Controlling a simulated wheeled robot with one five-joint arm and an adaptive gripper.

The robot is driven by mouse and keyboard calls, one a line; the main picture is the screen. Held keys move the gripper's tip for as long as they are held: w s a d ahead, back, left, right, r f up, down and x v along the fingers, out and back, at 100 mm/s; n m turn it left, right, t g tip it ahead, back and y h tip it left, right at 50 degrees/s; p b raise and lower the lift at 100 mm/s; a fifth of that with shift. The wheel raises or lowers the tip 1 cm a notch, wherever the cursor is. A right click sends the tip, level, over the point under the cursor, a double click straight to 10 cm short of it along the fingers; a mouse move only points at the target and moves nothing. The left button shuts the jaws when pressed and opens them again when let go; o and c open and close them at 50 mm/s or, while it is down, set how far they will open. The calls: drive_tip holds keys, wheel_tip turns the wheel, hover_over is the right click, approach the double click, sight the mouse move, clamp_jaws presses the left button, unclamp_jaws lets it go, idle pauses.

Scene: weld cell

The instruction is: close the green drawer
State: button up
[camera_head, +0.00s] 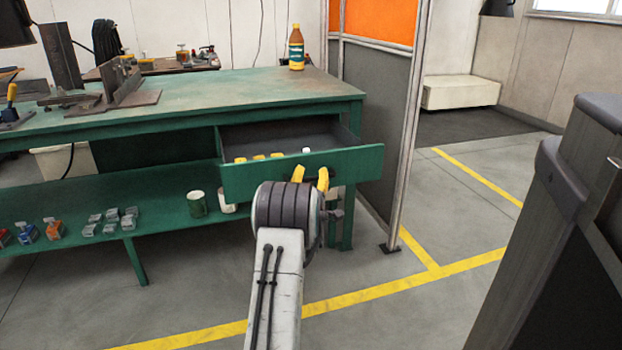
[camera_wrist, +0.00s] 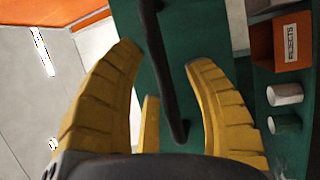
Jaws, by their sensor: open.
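The green drawer (camera_head: 345,169) stands pulled out from under the right end of the green workbench. Several small yellow items and a white one show inside it. My gripper (camera_head: 311,178) is at the drawer's front panel, its yellow fingers apart. In the wrist view, the drawer front (camera_wrist: 178,35) fills the middle, with its dark bar handle (camera_wrist: 166,70) running lengthwise. My gripper (camera_wrist: 165,58) is open there, one finger on each side of the handle. I cannot tell whether either finger touches it. My wrist hides part of the drawer front in the head view.
The green workbench (camera_head: 190,95) carries a bottle (camera_head: 296,47) and metal fixtures. Its lower shelf (camera_head: 160,212) holds a green cup (camera_head: 197,203) and small parts. A partition post (camera_head: 408,130) stands right of the drawer. An orange rejects bin (camera_wrist: 280,42) shows in the wrist view.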

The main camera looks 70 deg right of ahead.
clamp_jaws()
idle(0.4)
